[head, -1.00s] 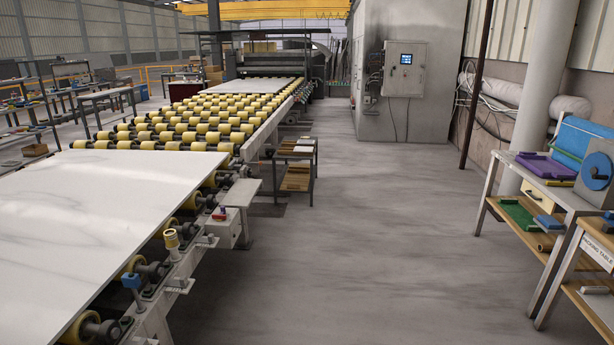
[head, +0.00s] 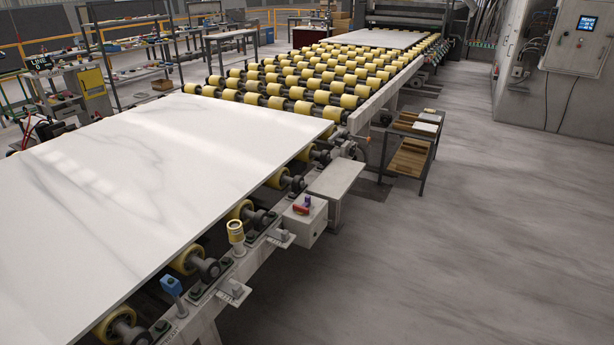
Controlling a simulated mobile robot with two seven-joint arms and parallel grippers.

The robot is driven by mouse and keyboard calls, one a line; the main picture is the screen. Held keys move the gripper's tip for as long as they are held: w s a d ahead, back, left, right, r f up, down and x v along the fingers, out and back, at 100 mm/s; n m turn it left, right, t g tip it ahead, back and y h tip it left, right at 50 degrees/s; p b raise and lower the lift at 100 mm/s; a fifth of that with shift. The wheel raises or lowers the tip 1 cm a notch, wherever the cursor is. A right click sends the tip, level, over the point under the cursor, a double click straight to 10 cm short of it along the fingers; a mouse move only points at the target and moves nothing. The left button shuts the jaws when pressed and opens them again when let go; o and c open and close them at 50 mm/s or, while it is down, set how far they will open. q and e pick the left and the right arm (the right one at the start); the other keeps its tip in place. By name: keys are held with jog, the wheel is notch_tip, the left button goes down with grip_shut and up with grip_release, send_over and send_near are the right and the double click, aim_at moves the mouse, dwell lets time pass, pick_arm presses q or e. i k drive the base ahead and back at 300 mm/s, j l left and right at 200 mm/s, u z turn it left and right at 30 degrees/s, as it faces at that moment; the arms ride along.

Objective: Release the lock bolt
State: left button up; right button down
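I cannot tell for sure which part is the lock bolt. On the conveyor's near side rail, a small grey box (head: 305,222) carries a red part (head: 301,209) and a small blue-purple part (head: 307,201) on its top. Nearer on the same rail stand a yellow cylinder with a pale top (head: 236,232) and a blue block on a post (head: 171,286). A large white stone slab (head: 150,180) lies on the rollers beside them. Neither of my grippers is in view.
Yellow rollers (head: 320,85) run back from the slab, with another pale slab (head: 385,38) farther off. A low cart with shelves (head: 411,150) stands right of the line. A grey cabinet (head: 540,60) stands at the back right. The floor (head: 450,250) on the right is clear.

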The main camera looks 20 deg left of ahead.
aim_at(307, 202)
jog(key=i+j+u, duration=0.1)
jog(key=i+u, duration=0.35)
jog(key=i+l+u, duration=0.15)
jog(key=i+u, duration=0.3)
jog(key=i+l+u, duration=0.3)
jog(key=i+u, duration=0.15)
jog(key=i, duration=0.15)
jog(key=i+l, duration=0.15)
jog(key=l, duration=0.15)
jog(key=i+l, duration=0.15)
jog(key=l, duration=0.15)
